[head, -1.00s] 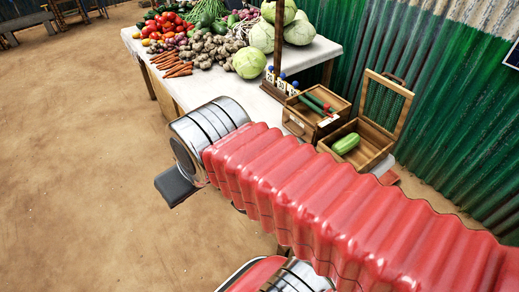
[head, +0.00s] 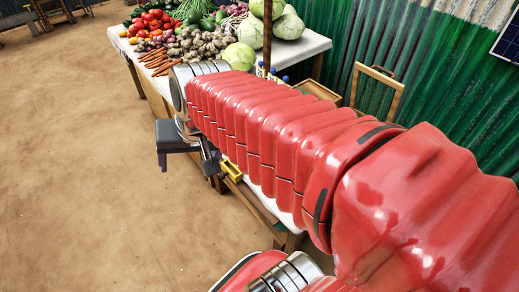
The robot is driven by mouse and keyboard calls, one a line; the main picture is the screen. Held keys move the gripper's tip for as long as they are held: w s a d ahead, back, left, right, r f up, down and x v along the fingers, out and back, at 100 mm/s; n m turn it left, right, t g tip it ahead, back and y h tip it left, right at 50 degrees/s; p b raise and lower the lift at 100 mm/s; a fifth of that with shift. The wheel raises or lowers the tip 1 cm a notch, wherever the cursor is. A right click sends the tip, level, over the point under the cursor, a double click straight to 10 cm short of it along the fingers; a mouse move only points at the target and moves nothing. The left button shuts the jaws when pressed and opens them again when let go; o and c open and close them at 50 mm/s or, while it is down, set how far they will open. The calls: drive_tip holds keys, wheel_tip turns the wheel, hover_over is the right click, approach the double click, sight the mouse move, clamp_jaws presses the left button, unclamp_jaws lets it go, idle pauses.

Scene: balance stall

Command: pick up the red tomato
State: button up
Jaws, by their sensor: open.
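Several red tomatoes (head: 155,18) lie heaped at the far left end of the white-topped stall table, among other vegetables. I cannot tell one red tomato apart from the others as the single one named. My gripper (head: 220,168) shows only in part, below the far end of my red arm, beside the table's front edge. It has dark and yellow parts, is open, and I see nothing held in it. It is well apart from the tomatoes, nearer to me. My arm hides much of the table's near part.
Carrots (head: 156,62), a pale green cabbage (head: 240,55) and larger cabbages (head: 287,24) crowd the table. A wooden post (head: 267,35) rises from it.

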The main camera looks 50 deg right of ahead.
drive_tip(key=w+d+f+m+y, duration=0.1)
drive_tip(key=w+d+f+m, duration=0.3)
drive_tip(key=d+m, duration=0.4)
drive_tip(key=w+d+f+m, duration=0.4)
drive_tip(key=d+m, duration=0.2)
drive_tip(key=d, duration=0.4)
drive_tip(key=s+d+f+m, duration=0.2)
drive_tip(key=d+f+m, duration=0.4)
drive_tip(key=d, duration=0.3)
drive_tip(key=s+d+f+m+t, duration=0.1)
drive_tip(key=d+f+m, duration=0.5)
drive_tip(key=d, duration=0.4)
drive_tip(key=shift+s+d+m, duration=0.2)
drive_tip(key=shift+s+m, duration=0.1)
drive_tip(key=shift+s, duration=0.1)
drive_tip(key=x, duration=0.8)
drive_tip(key=shift+w+a+f, duration=0.15)
drive_tip(key=shift+w+a, duration=0.05)
drive_tip(key=shift+x, duration=2.6)
drive_tip(key=shift+a, duration=0.1)
